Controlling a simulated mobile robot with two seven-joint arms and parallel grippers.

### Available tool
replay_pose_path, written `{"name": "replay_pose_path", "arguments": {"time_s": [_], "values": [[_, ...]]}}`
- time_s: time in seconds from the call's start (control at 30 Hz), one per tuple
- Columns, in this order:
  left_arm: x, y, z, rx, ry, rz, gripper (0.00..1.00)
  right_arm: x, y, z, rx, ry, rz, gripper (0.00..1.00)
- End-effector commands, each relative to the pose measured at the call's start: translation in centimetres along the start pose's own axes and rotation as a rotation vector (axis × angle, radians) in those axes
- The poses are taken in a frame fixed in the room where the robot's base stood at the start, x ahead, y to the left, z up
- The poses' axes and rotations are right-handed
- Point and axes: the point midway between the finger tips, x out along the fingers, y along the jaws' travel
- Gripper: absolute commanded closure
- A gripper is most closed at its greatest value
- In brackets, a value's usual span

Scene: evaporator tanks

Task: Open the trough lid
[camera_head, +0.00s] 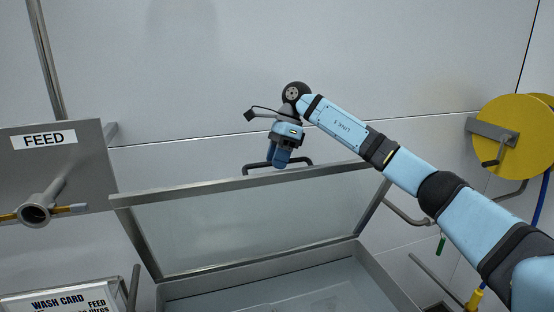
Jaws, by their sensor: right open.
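The trough (385,280) is at the bottom middle, and part of its inside shows. Its lid (250,228), a clear or pale panel in a grey metal frame, stands raised from the trough's back edge. A dark bar handle (303,161) sits on the lid's upper edge. My right gripper (279,163) is open and points down at this handle, overlapping its middle in the picture. I cannot tell whether the fingers touch the handle or straddle it. My left gripper is not in view.
A grey panel marked FEED (60,165) with a pipe outlet (35,212) stands at the left. A wash card sign (65,301) is at the lower left. A yellow hose reel (515,135) hangs at the right. The wall above the lid is bare.

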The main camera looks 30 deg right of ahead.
Motion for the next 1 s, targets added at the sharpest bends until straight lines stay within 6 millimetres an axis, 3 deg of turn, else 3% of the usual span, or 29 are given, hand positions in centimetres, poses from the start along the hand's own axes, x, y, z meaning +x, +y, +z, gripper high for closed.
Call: {"name": "replay_pose_path", "arguments": {"time_s": [0.27,0.7,1.0], "values": [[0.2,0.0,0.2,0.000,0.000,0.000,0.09,-1.1,0.0,0.0,-0.001,-0.002,-0.002,0.60],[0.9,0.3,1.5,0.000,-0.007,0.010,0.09,-10.8,0.3,0.2,-0.001,-0.001,-0.006,0.60],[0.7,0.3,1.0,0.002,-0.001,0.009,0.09,-13.8,0.3,0.1,-0.001,0.000,-0.002,0.60]]}}
